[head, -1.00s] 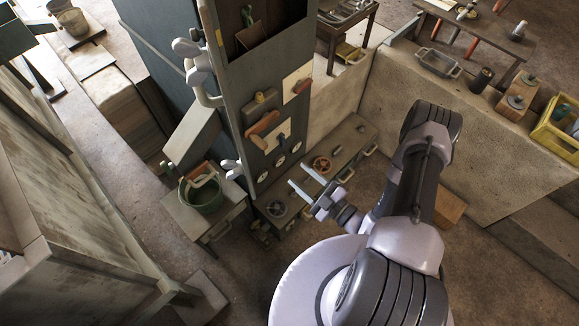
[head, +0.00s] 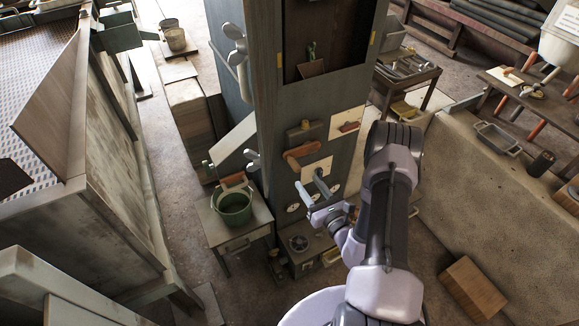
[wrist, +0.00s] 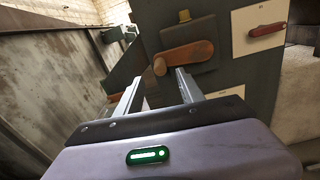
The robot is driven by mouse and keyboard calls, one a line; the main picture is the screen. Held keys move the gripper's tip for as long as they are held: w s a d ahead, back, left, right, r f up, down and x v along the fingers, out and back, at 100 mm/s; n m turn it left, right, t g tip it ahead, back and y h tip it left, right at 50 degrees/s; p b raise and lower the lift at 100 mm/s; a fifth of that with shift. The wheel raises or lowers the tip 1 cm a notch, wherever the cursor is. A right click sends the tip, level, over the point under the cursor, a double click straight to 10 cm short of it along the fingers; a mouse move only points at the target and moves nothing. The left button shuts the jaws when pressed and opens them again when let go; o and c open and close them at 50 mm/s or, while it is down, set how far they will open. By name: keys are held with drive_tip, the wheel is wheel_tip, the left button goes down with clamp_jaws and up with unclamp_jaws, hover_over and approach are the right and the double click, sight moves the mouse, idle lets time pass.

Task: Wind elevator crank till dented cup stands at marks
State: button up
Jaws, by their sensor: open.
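The elevator is a tall dark cabinet (head: 268,110). An orange-brown crank (head: 302,154) sits on its front face and shows large in the wrist view (wrist: 187,57), with its rounded knob end to the left. In the cabinet's upper opening is a brown, cup-like piece (head: 312,68) with something green above it. I cannot tell whether it is dented, and no marks are readable. My gripper (head: 309,181) is open and empty just below the crank. In the wrist view its fingertips (wrist: 160,77) point at the crank's knob end, apparently apart from it.
A yellow knob (head: 306,124) is above the crank. A red handle on a pale plate (head: 349,126) is to the right. A green bucket (head: 234,207) stands on a small table (head: 222,238) at the left. A low wall (head: 480,180) runs at right.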

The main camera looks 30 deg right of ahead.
sight(289, 156)
drive_tip(key=w+b, duration=0.1)
drive_tip(key=w, duration=0.9)
drive_tip(key=shift+w+a, duration=0.15)
drive_tip(key=shift+w, duration=0.05)
drive_tip(key=shift+c, duration=0.5)
clamp_jaws()
idle(0.4)
